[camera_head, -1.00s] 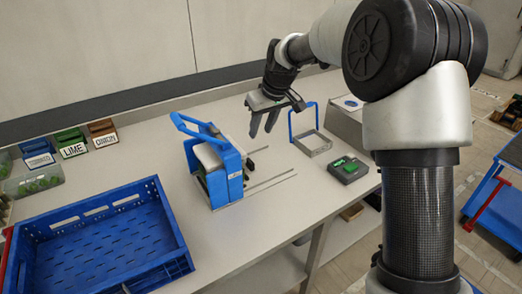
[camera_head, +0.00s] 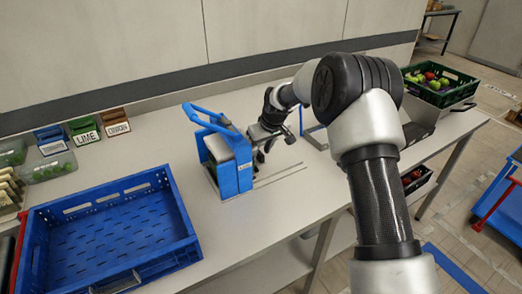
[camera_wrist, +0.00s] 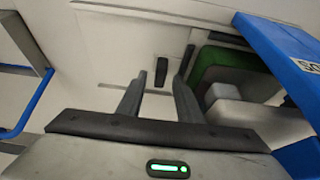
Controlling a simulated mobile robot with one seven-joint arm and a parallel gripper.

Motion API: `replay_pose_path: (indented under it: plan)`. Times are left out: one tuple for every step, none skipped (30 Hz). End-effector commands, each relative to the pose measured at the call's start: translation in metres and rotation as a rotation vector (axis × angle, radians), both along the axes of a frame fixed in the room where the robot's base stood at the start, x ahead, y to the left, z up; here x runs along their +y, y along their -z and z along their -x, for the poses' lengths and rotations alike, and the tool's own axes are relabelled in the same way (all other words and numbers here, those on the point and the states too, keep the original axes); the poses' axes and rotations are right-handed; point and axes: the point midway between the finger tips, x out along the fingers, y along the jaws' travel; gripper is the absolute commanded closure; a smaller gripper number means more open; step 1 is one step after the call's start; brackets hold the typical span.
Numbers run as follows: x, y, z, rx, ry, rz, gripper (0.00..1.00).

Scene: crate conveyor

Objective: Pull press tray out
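The blue press (camera_head: 234,176) stands on the table, with its lever up. In the wrist view its labelled blue panel (camera_wrist: 285,45) fills the upper right. A green piece (camera_wrist: 222,68) and a pale grey block (camera_wrist: 228,98) show at the press opening. A small dark handle-like bar (camera_wrist: 162,71), perhaps the press tray's, stands out from the press side. My gripper (camera_wrist: 158,95) is open, its two fingers pointing toward this bar, which appears between the tips. I cannot tell if they touch. In the head view my gripper (camera_head: 262,156) is close to the press's right side; the tray itself is hidden.
Thin rails (camera_head: 282,177) run right from the press over clear tabletop. A blue frame (camera_head: 302,122) stands behind my arm. A large blue crate (camera_head: 105,235) is at the left front, with labelled bins (camera_head: 84,131) behind it. A dark crate of produce (camera_head: 440,82) is at the far right.

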Motion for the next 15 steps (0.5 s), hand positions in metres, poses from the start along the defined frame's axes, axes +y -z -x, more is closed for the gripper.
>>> replay_pose_path:
  plan:
    - [0.0007, 0.0027, -0.0006, 0.001, 0.0, 0.001, 0.67]
    - [0.0009, 0.0034, -0.001, 0.0, 0.0, 0.0, 0.67]
    - [0.0011, 0.0041, -0.0012, 0.0, 0.0, 0.0, 0.67]
    - [0.0012, 0.0043, -0.0014, 0.0, 0.0, 0.0, 0.67]
    - [0.0012, 0.0044, -0.0014, 0.0, 0.0, 0.0, 0.67]
    - [0.0012, 0.0045, -0.0014, 0.0, 0.0, 0.0, 0.67]
    - [0.0011, 0.0044, -0.0015, 0.0, 0.0, 0.0, 0.67]
    - [0.0011, 0.0044, -0.0015, 0.0, 0.0, 0.0, 0.67]
    - [0.0011, 0.0044, -0.0015, 0.0, 0.0, 0.0, 0.67]
    - [0.001, 0.0044, -0.0014, 0.0, 0.0, 0.0, 0.67]
    - [0.001, 0.0044, -0.0014, 0.0, 0.0, 0.0, 0.71]
    - [0.001, 0.0044, -0.0014, 0.0, 0.0, 0.0, 0.77]
    - [0.001, 0.0044, -0.0014, 0.0, 0.0, 0.0, 0.82]
    - [0.001, 0.0043, -0.0013, 0.0, 0.0, 0.0, 0.87]
    - [0.001, 0.0043, -0.0013, 0.0, 0.0, 0.0, 0.94]
